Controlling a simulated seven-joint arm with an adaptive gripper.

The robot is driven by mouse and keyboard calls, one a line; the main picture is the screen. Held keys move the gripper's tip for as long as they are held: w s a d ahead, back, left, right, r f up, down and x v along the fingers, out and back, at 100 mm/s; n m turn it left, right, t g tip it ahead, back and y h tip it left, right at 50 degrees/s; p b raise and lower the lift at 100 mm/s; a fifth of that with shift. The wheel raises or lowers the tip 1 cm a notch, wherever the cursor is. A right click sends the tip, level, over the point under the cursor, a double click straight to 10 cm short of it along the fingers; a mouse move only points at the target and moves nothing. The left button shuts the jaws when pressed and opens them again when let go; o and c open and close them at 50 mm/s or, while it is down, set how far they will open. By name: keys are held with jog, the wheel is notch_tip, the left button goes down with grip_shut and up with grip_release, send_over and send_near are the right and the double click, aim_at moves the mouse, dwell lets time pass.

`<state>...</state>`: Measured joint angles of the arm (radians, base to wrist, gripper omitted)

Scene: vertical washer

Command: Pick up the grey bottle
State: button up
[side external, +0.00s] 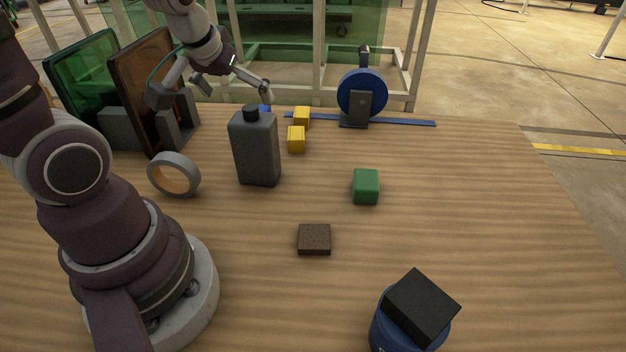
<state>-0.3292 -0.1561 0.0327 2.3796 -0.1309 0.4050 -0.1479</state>
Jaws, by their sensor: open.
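The grey bottle (256,150) stands upright on the wooden table, left of the middle in the side external view. It is dark grey and boxy with a black cap. My gripper (212,98) is above and to the left of the bottle in the picture. Its two fingers are spread wide apart and nothing is between them. The right fingertip appears near the bottle's cap in the picture, but I cannot tell the gap in depth.
A tape roll (174,175) stands left of the bottle. Yellow blocks (297,139), a green block (366,187) and a brown block (314,239) lie to its right. Panels (147,90) stand in a rack behind left. A blue wheel (362,93) stands behind; a black block (422,307) tops a blue container.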

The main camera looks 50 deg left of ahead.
aim_at(255, 122)
jog(key=x, duration=0.8)
jog(key=shift+d+f, duration=0.1)
jog(key=shift+d, duration=0.1)
jog(key=c, duration=1)
jog(key=shift+c, duration=0.2)
